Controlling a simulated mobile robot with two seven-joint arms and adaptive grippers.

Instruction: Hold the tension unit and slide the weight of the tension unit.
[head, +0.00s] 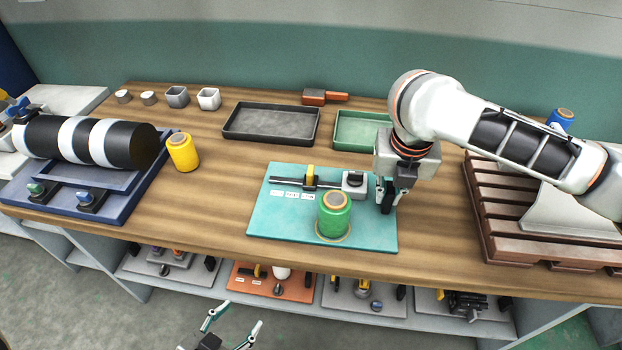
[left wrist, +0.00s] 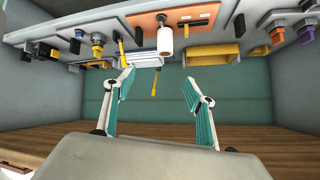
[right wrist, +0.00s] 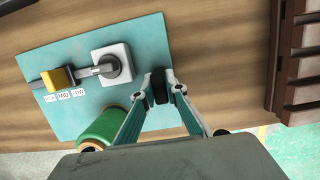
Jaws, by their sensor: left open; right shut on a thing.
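The tension unit is a teal board (head: 270,218) on the table, also in the right wrist view (right wrist: 110,30). It carries a dark rail with a yellow weight (head: 310,175), also seen from the right wrist (right wrist: 58,79). The weight sits behind the small white labels, toward their right side; its exact mark is unclear. A grey block stands at the rail's right end. My right gripper (head: 387,196) is shut on the black handle (right wrist: 158,86) at the board's right edge. My left gripper (head: 230,328) is open and empty, low in front of the table; its spread fingers show in the left wrist view (left wrist: 158,90).
A green spool (head: 333,218) stands at the board's front. A yellow spool (head: 182,152) and a roller machine (head: 90,140) are to the left. A black tray (head: 271,122) is behind, a brown slatted pallet (head: 483,205) to the right. A lower shelf holds several units.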

